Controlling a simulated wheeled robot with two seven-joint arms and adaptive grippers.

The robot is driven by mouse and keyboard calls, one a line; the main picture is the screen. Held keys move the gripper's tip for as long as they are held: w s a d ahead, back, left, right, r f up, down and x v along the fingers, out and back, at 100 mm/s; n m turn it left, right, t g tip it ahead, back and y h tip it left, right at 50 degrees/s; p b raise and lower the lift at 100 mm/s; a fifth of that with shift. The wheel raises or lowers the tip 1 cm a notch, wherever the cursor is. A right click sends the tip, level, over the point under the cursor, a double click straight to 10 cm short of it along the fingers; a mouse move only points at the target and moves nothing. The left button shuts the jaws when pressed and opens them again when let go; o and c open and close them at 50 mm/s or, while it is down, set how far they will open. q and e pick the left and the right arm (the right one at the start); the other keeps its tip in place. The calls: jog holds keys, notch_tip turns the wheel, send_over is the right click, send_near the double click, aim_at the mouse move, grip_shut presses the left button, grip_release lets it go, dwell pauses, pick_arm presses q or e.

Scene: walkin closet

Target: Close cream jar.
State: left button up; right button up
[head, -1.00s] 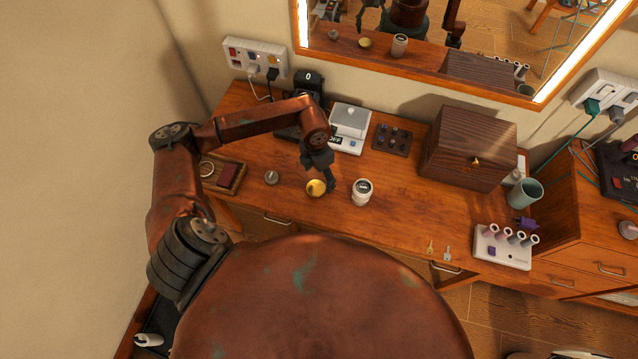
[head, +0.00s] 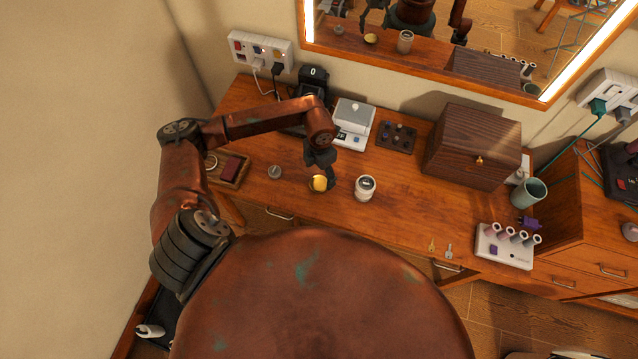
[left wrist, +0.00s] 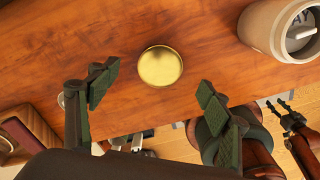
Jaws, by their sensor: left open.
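A round gold lid (head: 319,184) lies on the wooden dressing table. It also shows in the left wrist view (left wrist: 160,66), between and beyond my fingertips. A white jar (head: 365,189) with a pale, dark-marked top stands upright to its right. Part of this jar shows at the upper right of the left wrist view (left wrist: 262,27). My left gripper (head: 326,182) is close above the lid and hides part of it in the head view. Its two fingers (left wrist: 157,92) are apart with nothing between the pads.
A small grey knob-like item (head: 275,172) and a wooden tray (head: 243,180) lie left of the lid. A white scale (head: 352,138), a dark tray of small items (head: 396,136) and a wooden box (head: 470,160) stand behind.

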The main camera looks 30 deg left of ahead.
aim_at(319, 183)
pick_arm(q)
jog(key=f, duration=0.5)
jog(key=shift+s+f, duration=0.1)
jog(key=shift+s, duration=0.15)
jog(key=shift+c, duration=0.5)
jog(key=c, duration=0.9)
jog(key=shift+r, duration=0.75)
jog(key=s+d+r, duration=0.3)
jog(key=r, duration=0.1)
jog(key=s+d+r, duration=0.2)
jog(key=s+r, duration=0.1)
jog(key=s, duration=0.1)
jog(key=s+d+r, duration=0.3)
jog(key=s+r, duration=0.1)
jog(key=shift+d+r, duration=0.3)
jog(key=shift+d, duration=0.05)
